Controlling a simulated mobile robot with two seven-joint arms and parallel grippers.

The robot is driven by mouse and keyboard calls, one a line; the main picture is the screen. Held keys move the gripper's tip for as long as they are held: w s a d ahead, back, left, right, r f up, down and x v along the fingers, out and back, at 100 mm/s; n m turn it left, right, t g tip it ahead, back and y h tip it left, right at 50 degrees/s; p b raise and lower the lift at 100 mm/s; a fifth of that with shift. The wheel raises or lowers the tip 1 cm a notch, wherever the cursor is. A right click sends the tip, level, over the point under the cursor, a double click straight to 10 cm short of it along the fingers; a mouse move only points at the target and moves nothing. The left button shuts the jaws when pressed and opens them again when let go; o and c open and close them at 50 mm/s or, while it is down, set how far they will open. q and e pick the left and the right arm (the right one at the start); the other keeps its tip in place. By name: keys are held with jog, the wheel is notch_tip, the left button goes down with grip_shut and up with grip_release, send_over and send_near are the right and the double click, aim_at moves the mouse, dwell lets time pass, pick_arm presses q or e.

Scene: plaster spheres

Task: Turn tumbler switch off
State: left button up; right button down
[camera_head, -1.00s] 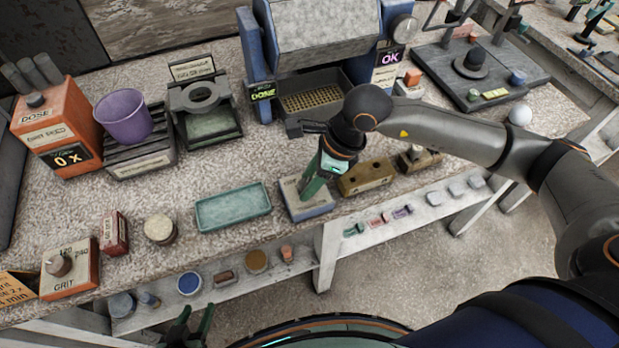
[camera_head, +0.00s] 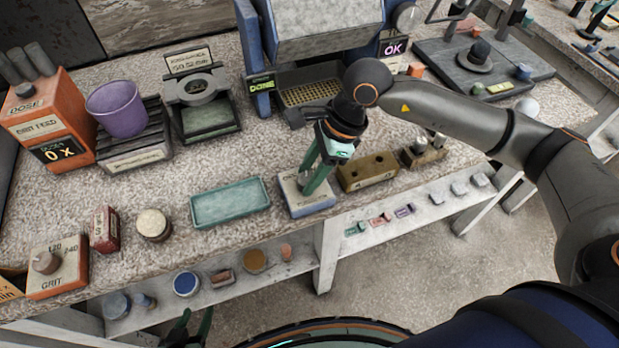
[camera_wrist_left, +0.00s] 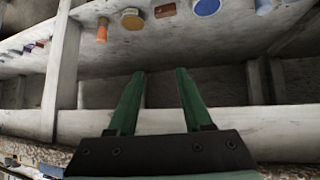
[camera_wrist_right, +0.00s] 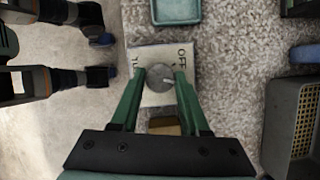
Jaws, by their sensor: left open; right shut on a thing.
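The tumbler switch is a small pale box with a blue lower side (camera_head: 310,207), near the front edge of the bench. In the right wrist view its top plate (camera_wrist_right: 148,58) reads OFF on the right, with a partly hidden label on the left. Its round grey knob (camera_wrist_right: 160,78) sits between my right fingertips. My right gripper (camera_head: 312,185) points down onto the box and is shut on the knob, which the fingers mostly hide in the head view. My left gripper (camera_wrist_left: 159,75) is open and empty, in front of the bench's lower shelf; its tips show low in the head view (camera_head: 189,325).
A teal tray (camera_head: 230,203) lies left of the switch, and a brass block with holes (camera_head: 368,171) stands close on its right. A blue-framed machine (camera_head: 315,40) with a perforated tray is behind. Bare bench top lies between the tray and the scale (camera_head: 205,100).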

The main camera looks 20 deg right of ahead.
jog(key=n+b, duration=0.1)
jog(key=n+g+b, duration=0.1)
jog(key=shift+w+f+n+b, duration=0.15)
jog(key=shift+f+n+b, duration=0.1)
jog(key=shift+n+b, duration=0.15)
jog(key=n+g+b, duration=0.1)
jog(key=n+b, duration=0.1)
jog(key=shift+n+b, duration=0.35)
jog(key=shift+n, duration=0.05)
jog(key=shift+w+n+b, duration=0.1)
jog(key=shift+n+b, duration=0.3)
jog(key=shift+a+r+n+g+h+b, duration=0.1)
jog(key=shift+n+g+h+b, duration=0.4)
jog(key=shift+n+b, duration=0.6)
jog(key=shift+r+n+g+b, duration=0.1)
jog(key=shift+n+g+b, duration=0.3)
jog(key=shift+n, duration=0.5)
pick_arm(q)
jog(key=w+d+f, duration=0.1)
jog(key=d+f, duration=0.2)
jog(key=f, duration=0.4)
jog(key=shift+w+m+h+b, duration=0.2)
jog(key=shift+m+h+b, duration=0.1)
jog(key=shift+m+h, duration=0.1)
pick_arm(e)
jog(key=shift+r+n, duration=0.1)
jog(key=shift+n, duration=0.3)
